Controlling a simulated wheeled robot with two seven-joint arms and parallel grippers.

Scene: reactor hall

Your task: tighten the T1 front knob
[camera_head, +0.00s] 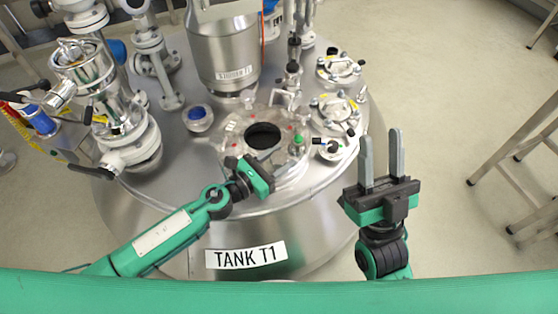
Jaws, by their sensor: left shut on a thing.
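Tank T1 (325,225) is a large steel vessel with the label "TANK T1" (246,255) on its front wall. On its top is a round flanged port (232,130) with a dark open hole (263,136). My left gripper (268,160) reaches in from the left to the front edge of this port flange. It is shut on the T1 front knob, which the jaws mostly hide. My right gripper (381,155) is open and empty, fingers pointing up, to the right of the tank.
A green-topped fitting (298,140) and a black-handled valve (332,147) stand right of the port. A steel vessel (225,50) rises behind it, and tall valves (120,125) stand at left. Steel steps (520,150) are far right. Floor between is clear.

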